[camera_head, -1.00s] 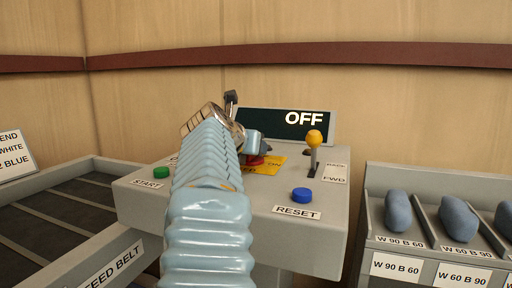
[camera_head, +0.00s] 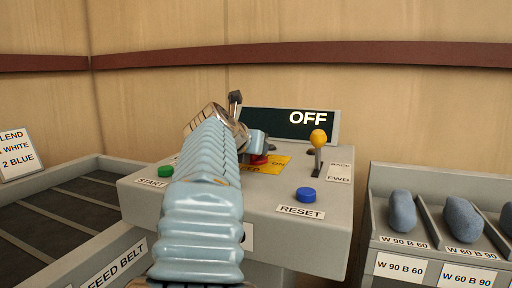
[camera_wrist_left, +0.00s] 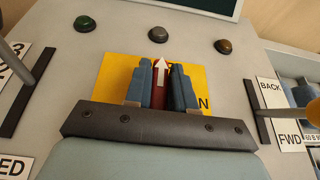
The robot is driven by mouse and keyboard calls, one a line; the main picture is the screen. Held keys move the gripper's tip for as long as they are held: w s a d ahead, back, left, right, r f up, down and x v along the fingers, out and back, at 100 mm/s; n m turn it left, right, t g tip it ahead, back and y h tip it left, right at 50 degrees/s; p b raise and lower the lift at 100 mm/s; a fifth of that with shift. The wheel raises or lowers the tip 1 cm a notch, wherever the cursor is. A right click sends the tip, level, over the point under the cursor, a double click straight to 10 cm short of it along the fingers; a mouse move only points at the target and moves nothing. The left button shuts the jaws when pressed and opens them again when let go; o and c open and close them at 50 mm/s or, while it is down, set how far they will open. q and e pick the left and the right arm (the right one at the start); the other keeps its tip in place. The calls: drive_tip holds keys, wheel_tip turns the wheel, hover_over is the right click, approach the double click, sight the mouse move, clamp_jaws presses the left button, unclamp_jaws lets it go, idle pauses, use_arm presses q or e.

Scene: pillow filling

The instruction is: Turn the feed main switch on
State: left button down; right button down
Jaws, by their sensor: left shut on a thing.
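The feed main switch is a red knob (camera_head: 258,160) with a white arrow on a yellow plate (camera_head: 275,165), set in the grey control panel. In the left wrist view the red knob (camera_wrist_left: 160,86) sits between the blue fingers, its arrow pointing up the picture, and the yellow plate (camera_wrist_left: 198,78) shows around it. My left gripper (camera_head: 258,146) is shut on the knob; the fingers also show in the left wrist view (camera_wrist_left: 161,88). Much of the plate's lettering is hidden; an "N" shows at its right. The dark display (camera_head: 290,124) reads OFF. My right gripper is not in view.
A yellow-tipped lever (camera_head: 318,140) stands right of the switch, with a blue reset button (camera_head: 306,194) in front. A green start button (camera_head: 166,172) is at left. Another lever (camera_head: 235,98) rises behind my arm. A bin rack (camera_head: 398,250) stands right, the feed belt (camera_head: 75,205) left.

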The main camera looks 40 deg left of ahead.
use_arm(q)
drive_tip(key=m+h, duration=0.6)
drive_tip(key=h, duration=0.1)
drive_tip(key=shift+w+h, duration=0.1)
drive_tip(key=shift+h, duration=0.2)
drive_tip(key=m+g+h, duration=0.1)
drive_tip(key=m+h, duration=0.1)
drive_tip(key=m+g+h, duration=0.1)
drive_tip(key=m+h, duration=0.2)
drive_tip(key=shift+g, duration=0.3)
drive_tip(key=shift+m+g+h, duration=0.7)
drive_tip(key=shift+m, duration=0.3)
drive_tip(key=c, duration=1)
unclamp_jaws()
drive_tip(key=shift+c, duration=0.2)
drive_tip(key=shift+r, duration=0.1)
